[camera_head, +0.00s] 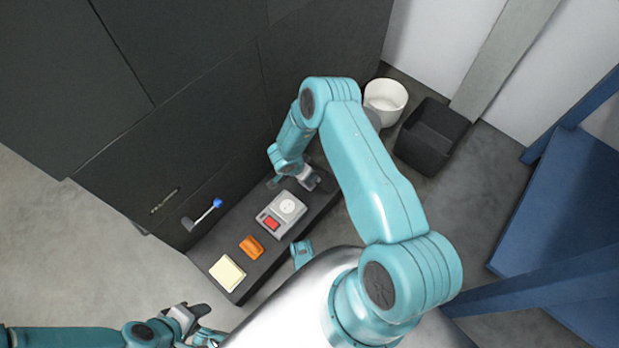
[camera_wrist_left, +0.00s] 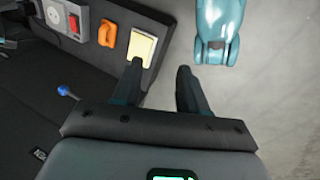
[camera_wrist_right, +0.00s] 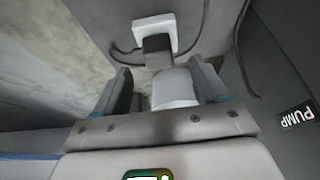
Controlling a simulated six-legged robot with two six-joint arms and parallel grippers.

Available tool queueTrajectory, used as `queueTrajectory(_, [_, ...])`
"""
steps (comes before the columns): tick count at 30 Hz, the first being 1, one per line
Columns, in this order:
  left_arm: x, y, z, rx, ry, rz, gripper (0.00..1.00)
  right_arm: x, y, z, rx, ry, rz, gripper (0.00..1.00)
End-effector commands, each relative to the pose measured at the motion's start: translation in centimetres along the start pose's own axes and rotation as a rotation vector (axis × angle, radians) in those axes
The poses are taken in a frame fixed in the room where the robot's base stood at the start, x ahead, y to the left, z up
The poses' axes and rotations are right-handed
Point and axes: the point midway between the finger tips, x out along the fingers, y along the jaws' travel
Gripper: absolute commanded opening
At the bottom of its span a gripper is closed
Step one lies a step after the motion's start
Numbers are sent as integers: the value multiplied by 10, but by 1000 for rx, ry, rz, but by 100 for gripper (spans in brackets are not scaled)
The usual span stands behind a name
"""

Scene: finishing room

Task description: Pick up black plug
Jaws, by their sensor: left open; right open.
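The black plug (camera_wrist_right: 156,46) sits against a white socket plate (camera_wrist_right: 152,24) in the right wrist view, with a dark cable curving off to the left. My right gripper (camera_wrist_right: 160,68) is open, and the plug shows ahead of it, between the fingertips in the picture but apart from them. I do not make out the plug in the head view, where my right gripper (camera_head: 303,180) is at the far end of the dark ledge. My left gripper (camera_head: 198,322) is open and empty near the bottom left; its fingers also show in the left wrist view (camera_wrist_left: 158,70).
A white rounded object (camera_wrist_right: 173,88) lies between my right fingers in the picture. The dark ledge (camera_head: 222,248) bears a grey box with a red switch (camera_head: 285,208), an orange item (camera_head: 251,246) and a yellow pad (camera_head: 227,272). A white bucket (camera_head: 385,98) and black bin (camera_head: 432,138) stand beyond.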

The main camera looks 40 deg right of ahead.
Motion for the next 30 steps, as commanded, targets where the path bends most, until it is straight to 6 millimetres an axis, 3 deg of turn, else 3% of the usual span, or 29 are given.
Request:
queueTrajectory(12, [30, -12, -15, 0, 48, 0, 43, 54, 2, -5, 0, 0, 0, 72])
queueTrajectory(19, [28, -11, -16, 2, 52, 1, 43, 54, 2, -6, -1, 0, -1, 72])
queueTrajectory(23, [28, -11, -16, 2, 52, 1, 43, 53, 2, -6, -1, 0, -1, 30])
queueTrajectory(30, [28, -11, -16, 2, 51, 1, 43, 53, 2, -6, -1, 0, -1, 28])
